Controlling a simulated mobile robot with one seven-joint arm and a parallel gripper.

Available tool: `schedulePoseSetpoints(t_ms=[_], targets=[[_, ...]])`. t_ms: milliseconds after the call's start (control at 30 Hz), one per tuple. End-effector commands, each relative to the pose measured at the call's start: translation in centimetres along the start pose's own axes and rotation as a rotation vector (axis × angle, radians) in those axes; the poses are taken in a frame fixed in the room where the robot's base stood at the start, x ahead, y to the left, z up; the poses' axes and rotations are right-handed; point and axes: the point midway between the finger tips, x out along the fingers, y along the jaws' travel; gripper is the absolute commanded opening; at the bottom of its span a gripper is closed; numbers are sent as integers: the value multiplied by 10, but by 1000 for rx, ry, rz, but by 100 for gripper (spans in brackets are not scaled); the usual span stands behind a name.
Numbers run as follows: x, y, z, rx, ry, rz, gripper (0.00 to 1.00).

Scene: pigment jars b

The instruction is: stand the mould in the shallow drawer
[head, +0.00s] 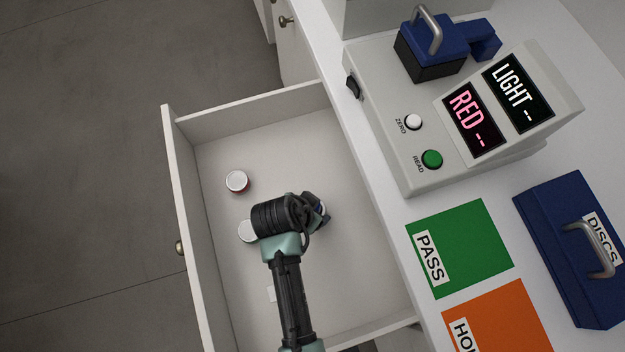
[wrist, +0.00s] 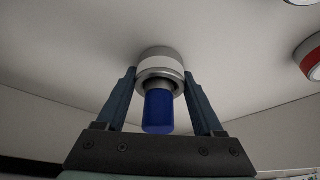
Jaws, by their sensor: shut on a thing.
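The mould (wrist: 160,92) has a blue cylindrical end, a silver collar and a pale round base. My gripper (wrist: 160,80) is shut on it, with one finger on each side of the collar. In the wrist view the pale base points to the drawer floor; I cannot tell whether it touches. In the head view my gripper (head: 318,212) is over the open shallow drawer (head: 335,150), right of its middle. My wrist hides most of the mould there.
A red jar with a white lid (head: 237,181) stands in the drawer, with another white-lidded jar (head: 247,231) partly behind my wrist. The drawer's far part is clear. On the counter are the meter (head: 385,100), a green PASS mat (head: 470,235) and a blue DISCS box (head: 560,230).

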Motion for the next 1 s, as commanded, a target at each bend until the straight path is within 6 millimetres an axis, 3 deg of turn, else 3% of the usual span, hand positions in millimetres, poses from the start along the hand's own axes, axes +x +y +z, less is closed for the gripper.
schedulePoseSetpoints(t_ms=[233, 267, 400, 767, 1000], targets=[[3, -1, 0, 0, 2, -1, 0], [2, 0, 1, 0, 0, 0, 74], [2, 0, 1, -1, 0, 0, 99], [-3, 0, -1, -1, 1, -1, 99], [-40, 0, -1, -1, 2, -3, 99]])
